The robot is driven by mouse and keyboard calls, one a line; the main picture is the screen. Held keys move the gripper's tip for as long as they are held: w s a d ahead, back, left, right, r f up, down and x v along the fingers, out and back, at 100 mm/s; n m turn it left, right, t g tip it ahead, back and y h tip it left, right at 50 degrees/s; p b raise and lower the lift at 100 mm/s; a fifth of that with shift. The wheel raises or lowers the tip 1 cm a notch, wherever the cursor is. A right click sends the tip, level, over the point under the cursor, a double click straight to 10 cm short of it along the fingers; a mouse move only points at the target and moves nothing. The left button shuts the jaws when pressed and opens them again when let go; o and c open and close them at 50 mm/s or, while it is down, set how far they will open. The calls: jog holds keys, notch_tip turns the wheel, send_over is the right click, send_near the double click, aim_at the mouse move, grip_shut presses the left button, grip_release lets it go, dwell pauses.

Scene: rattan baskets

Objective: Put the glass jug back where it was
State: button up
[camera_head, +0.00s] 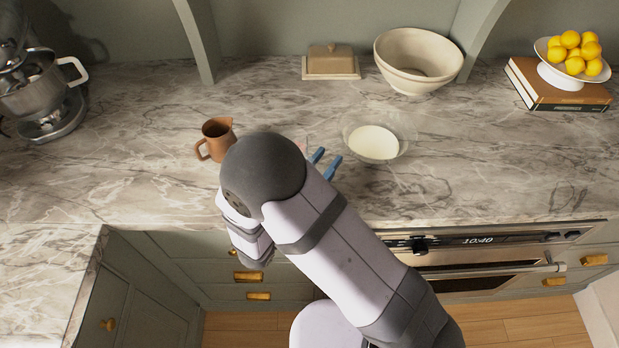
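No glass jug can be made out clearly; the dark rounded wrist of my arm covers part of the counter. A clear glass bowl (404,128) with white liquid (374,142) in it stands on the marble counter, right of my gripper. My gripper (325,161) shows two blue fingertips set apart just left of the bowl. I see nothing between them. A faint pinkish patch shows just left of the fingertips, too small to tell what it is. A brown jug (217,137) with a handle stands upright, left of my wrist.
A large cream bowl (405,50) and a butter dish (331,64) stand at the back. A stand of lemons (572,77) rests on books (525,78) at the right. A mixer (50,120) stands at the left. The counter (140,130) left of the brown jug is clear.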

jog(key=b+v, duration=0.3)
jog(key=v, duration=0.9)
jog(key=d+m+g, duration=0.1)
jog(key=d, duration=0.1)
jog(key=d+m+g+h, duration=0.2)
jog(key=d+m, duration=0.1)
jog(key=shift+s+d+f+g, duration=0.1)
jog(key=shift+d+f+g, duration=0.2)
jog(key=s+d+f+m+g+y+p, duration=0.1)
jog(key=s+d+m+g+y, duration=0.3)
jog(key=m, duration=0.8)
jog(key=s+d+f+m+g+y+p, duration=0.1)
jog(key=s+d+f+m+g+y, duration=0.2)
jog(key=d+m+g+y, duration=0.4)
jog(key=shift+s+d+m+y, duration=0.3)
jog(key=shift+m+y, duration=0.2)
jog(key=shift+m, duration=2.6)
